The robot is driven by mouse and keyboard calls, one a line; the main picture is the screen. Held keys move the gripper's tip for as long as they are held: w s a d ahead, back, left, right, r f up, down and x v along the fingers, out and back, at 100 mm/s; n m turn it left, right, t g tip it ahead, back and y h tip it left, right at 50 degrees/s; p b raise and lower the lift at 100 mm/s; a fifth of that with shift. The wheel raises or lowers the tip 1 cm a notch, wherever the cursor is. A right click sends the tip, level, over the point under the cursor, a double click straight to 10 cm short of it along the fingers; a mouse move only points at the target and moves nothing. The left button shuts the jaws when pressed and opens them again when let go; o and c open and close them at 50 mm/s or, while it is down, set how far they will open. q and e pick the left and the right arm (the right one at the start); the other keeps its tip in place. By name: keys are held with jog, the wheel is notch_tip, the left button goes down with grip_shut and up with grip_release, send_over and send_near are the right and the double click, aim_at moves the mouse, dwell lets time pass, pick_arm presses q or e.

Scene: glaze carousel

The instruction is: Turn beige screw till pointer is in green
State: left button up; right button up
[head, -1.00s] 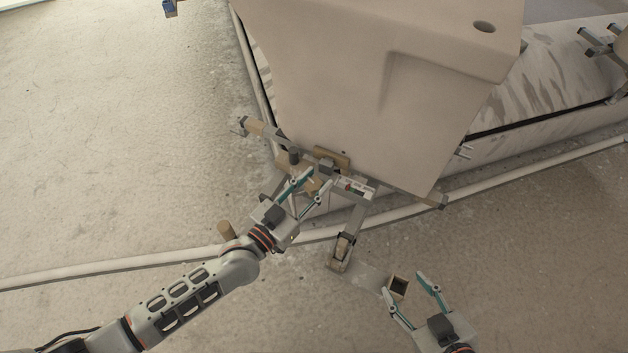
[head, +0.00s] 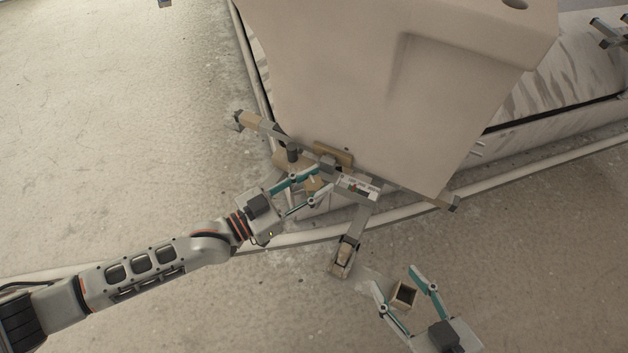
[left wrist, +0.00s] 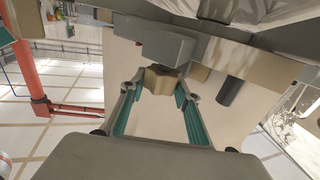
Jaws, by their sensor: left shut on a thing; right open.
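The beige screw (left wrist: 162,80) is a lobed knob under the bar in the left wrist view. In the head view only a part of it (head: 312,184) shows between the fingers. My left gripper (head: 318,186) is shut on it, one teal finger on each side. Just right of it is a small white gauge strip (head: 358,187) with red and green marks. Its pointer is too small to tell where it stands. My right gripper (head: 394,277) is open and empty at the lower right, away from the screw.
A large pale block (head: 400,100) rises behind the bar with the gauge. A small open box (head: 404,295) shows between my right fingers. A bracket (head: 345,255) sticks out toward me below the gauge. A dark peg (left wrist: 229,91) hangs right of the screw. Floor at left is clear.

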pick_arm(q)
jog(key=o, duration=1.1)
jog(key=shift+o, duration=0.2)
pick_arm(e)
jog(key=shift+s+f, duration=0.1)
jog(key=shift+f, duration=0.15)
pick_arm(q)
jog(key=shift+s+a, duration=0.1)
jog(key=shift+a, duration=0.05)
jog(key=v, duration=1.1)
jog(key=shift+s+a, duration=0.2)
